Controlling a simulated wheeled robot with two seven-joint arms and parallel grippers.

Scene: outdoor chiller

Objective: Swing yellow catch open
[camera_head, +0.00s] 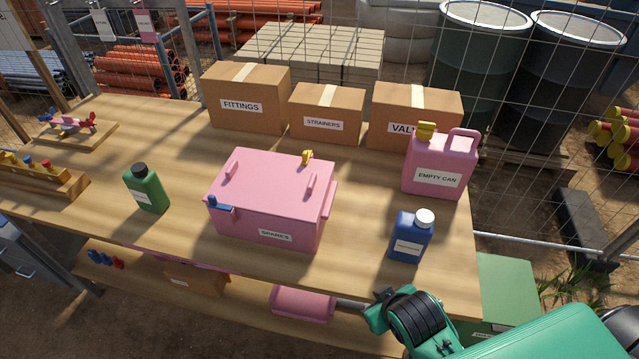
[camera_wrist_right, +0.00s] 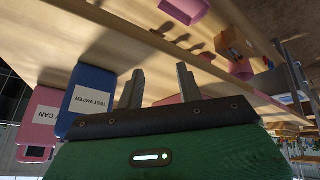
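The yellow catch (camera_head: 307,157) sits at the back edge of the pink SPARES box (camera_head: 270,195), which stands closed in the middle of the bench. A blue catch (camera_head: 221,204) is at the box's front left corner. My right arm comes in at the lower right in the head view, in front of the bench and well short of the yellow catch. In the right wrist view my right gripper (camera_wrist_right: 160,85) has its two fingers apart with nothing held between them. The catch cannot be made out there. My left gripper is not in view.
A blue bottle (camera_head: 411,237) and a pink EMPTY CAN (camera_head: 440,165) stand right of the box. A green bottle (camera_head: 147,190) stands left. Cardboard boxes (camera_head: 325,112) line the back. Bare bench top (camera_head: 350,225) lies between the box and blue bottle.

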